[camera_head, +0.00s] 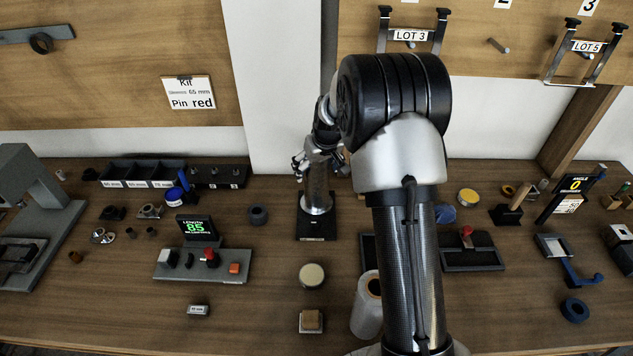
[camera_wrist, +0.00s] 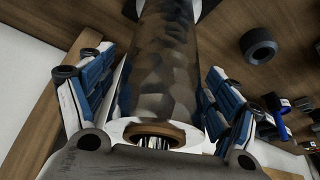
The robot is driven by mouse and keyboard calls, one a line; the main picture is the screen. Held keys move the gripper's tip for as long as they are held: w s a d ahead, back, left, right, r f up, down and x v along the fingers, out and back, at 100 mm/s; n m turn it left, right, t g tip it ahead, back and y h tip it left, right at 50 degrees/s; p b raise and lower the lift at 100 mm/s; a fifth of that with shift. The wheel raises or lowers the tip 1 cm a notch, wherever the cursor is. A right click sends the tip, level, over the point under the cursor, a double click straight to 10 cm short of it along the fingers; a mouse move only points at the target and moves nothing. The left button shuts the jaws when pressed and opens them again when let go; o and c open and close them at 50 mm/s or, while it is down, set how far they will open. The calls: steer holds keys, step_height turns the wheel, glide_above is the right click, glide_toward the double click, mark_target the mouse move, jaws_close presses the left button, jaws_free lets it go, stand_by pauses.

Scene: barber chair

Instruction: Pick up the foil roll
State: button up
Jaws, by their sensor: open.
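The foil roll (camera_head: 318,190) is a shiny grey cylinder standing upright on a black base (camera_head: 317,228) at the back middle of the table. In the wrist view the foil roll (camera_wrist: 166,62) fills the middle, with a brown core ring (camera_wrist: 155,130) at its near end. My gripper (camera_head: 321,163) is at the upper part of the roll. In the wrist view my gripper (camera_wrist: 157,85) is open, with one finger on each side of the roll. A gap shows on the left; contact on the right is hard to tell. My arm hides part of the table.
A dark ring (camera_head: 258,215) lies left of the base, and a control box (camera_head: 202,265) with a display sits further left. A round tin (camera_head: 312,275) lies in front.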

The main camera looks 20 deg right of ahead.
steer(key=shift+c, duration=0.4)
steer(key=shift+r, duration=0.1)
jaws_close()
stand_by(0.6)
